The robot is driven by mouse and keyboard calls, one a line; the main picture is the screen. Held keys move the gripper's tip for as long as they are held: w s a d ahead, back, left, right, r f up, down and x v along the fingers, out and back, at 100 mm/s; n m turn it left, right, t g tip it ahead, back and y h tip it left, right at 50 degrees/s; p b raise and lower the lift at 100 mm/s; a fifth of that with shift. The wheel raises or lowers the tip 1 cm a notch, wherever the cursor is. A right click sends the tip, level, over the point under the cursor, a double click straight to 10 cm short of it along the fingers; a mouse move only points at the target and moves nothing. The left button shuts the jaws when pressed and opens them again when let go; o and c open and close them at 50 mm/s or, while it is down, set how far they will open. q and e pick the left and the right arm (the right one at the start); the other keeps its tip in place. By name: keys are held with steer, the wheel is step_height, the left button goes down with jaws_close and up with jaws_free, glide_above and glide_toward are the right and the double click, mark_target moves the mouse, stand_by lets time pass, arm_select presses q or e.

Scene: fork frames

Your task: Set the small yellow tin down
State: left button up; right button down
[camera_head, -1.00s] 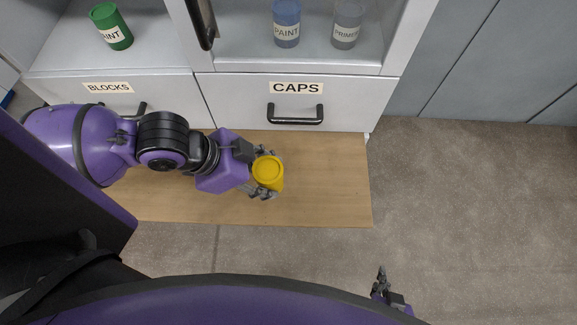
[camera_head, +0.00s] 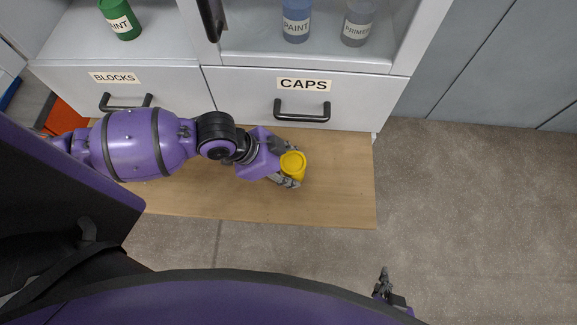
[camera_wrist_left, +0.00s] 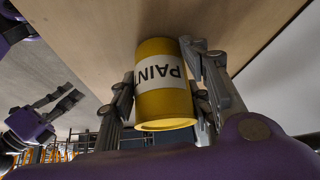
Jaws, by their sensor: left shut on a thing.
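The small yellow tin (camera_head: 293,164) is in my left gripper (camera_head: 289,166), above or at the wooden board in front of the drawers. In the left wrist view the tin (camera_wrist_left: 164,104) has a white band reading PAINT, and the fingers of my left gripper (camera_wrist_left: 166,88) close on it from both sides. I cannot tell whether its base touches the wood. My right gripper (camera_head: 384,278) is at the lower right over the floor, away from the tin; its fingers are too small to read.
The wooden board (camera_head: 340,185) is bare to the right of the tin. Drawers labelled BLOCKS (camera_head: 85,80) and CAPS (camera_head: 350,95) are shut behind it. Green (camera_head: 122,22), blue (camera_head: 296,18) and grey (camera_head: 357,22) tins stand on the shelf above.

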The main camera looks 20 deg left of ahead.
arm_select(q)
steer(key=shift+f, duration=0.1)
steer(key=o, duration=1.4)
steer(key=shift+o, duration=0.2)
steer(key=p+v, duration=0.1)
steer(key=v, duration=1.1)
steer(key=shift+d, duration=0.1)
